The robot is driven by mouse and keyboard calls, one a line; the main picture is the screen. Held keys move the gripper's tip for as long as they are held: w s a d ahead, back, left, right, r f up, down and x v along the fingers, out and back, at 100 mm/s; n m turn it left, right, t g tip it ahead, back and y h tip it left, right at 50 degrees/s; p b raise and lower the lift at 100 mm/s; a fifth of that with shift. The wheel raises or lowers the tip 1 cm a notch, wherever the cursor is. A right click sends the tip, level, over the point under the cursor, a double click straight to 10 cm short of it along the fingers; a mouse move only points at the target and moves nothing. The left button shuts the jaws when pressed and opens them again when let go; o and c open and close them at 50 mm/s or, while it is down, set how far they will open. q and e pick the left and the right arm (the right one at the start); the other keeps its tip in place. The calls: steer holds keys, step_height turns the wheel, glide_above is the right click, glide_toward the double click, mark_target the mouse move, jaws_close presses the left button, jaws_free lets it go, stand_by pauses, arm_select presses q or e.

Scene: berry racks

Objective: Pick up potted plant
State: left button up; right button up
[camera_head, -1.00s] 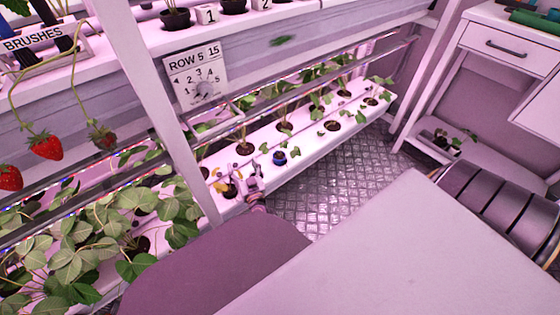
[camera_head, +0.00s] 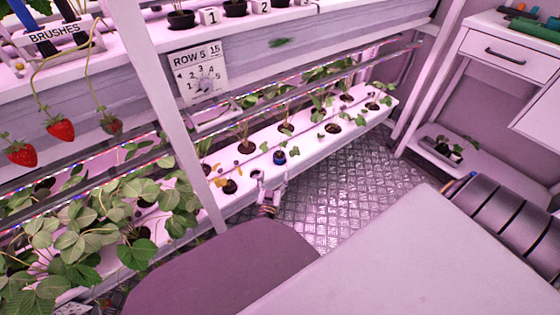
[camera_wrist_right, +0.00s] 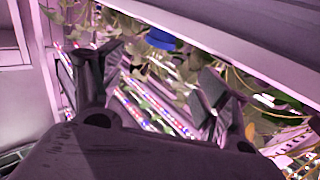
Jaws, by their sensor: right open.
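A small plant in a blue pot (camera_head: 279,157) stands in the white planting trough (camera_head: 300,153) on the lower shelf. Other plants in dark pots (camera_head: 246,148) sit in holes along the same trough. My right gripper (camera_head: 270,184) is at the trough's front side, just below the blue pot in the head view, with its fingers spread and empty. In the right wrist view the open fingers (camera_wrist_right: 155,70) point toward leaves, and the blue pot (camera_wrist_right: 163,38) shows beyond them near the top. My left gripper is not in view.
A white rack post (camera_head: 180,115) stands left of the gripper, with leafy strawberry plants (camera_head: 75,235) beyond it. The metal floor (camera_head: 330,195) is free to the right. A white cabinet (camera_head: 510,60) stands at the right.

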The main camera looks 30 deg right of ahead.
mark_target(277, 168)
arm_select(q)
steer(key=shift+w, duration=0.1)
arm_select(e)
steer(key=shift+w+d, duration=0.3)
steer(key=shift+w, duration=0.05)
steer(key=shift+b+x, duration=1.7)
steer(key=shift+x, duration=2.15)
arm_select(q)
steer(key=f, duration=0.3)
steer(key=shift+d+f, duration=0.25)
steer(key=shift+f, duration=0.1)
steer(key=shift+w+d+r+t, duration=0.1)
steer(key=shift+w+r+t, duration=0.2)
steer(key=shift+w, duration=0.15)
arm_select(e)
steer(key=shift+w+d+f, duration=0.1)
steer(key=shift+w, duration=0.05)
